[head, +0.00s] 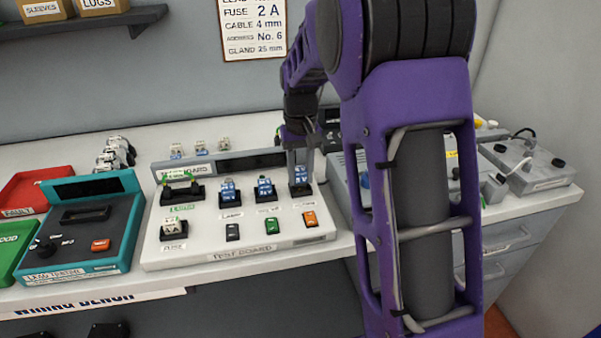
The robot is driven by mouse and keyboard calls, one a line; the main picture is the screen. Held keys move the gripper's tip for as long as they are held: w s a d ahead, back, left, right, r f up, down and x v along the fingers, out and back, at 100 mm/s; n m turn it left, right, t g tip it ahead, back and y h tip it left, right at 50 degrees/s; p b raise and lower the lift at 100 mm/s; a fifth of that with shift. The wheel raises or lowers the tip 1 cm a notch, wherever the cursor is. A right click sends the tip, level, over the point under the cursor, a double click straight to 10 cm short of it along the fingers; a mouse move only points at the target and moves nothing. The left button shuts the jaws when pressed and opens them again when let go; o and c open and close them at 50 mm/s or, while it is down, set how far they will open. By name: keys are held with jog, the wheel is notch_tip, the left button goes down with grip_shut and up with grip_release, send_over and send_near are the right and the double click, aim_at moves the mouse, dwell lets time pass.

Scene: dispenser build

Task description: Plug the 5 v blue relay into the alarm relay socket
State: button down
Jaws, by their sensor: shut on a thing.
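My gripper (300,168) points down over the right end of the upper row of sockets on the white test board (215,255). It is shut on a blue relay (300,175), which is upright in or just above the rightmost black socket (301,190). I cannot tell whether the relay is fully seated. Two other blue relays, one on the left (228,188) and one in the middle (264,186), stand in sockets of the same row. The voltage marks and the small socket labels are too small to read.
A teal tester (82,240) and red and green trays (38,186) stand left of the board. Small white and blue parts (200,148) stand behind it. Grey boxes (527,165) stand on the right. My purple arm hides part of the bench's right side.

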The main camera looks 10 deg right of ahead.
jog(key=shift+f+b, duration=0.3)
jog(key=shift+f, duration=0.3)
jog(key=shift+s+f, duration=0.25)
jog(key=shift+f, duration=0.35)
dwell(1.9)
jog(key=c, duration=0.7)
grip_release()
jog(key=shift+o, duration=0.5)
jog(key=shift+w+r+p, duration=0.2)
jog(key=shift+r+p, duration=0.7)
jog(key=shift+r, duration=0.05)
jog(key=shift+r+p, duration=2.1)
jog(key=shift+r, duration=0.7)
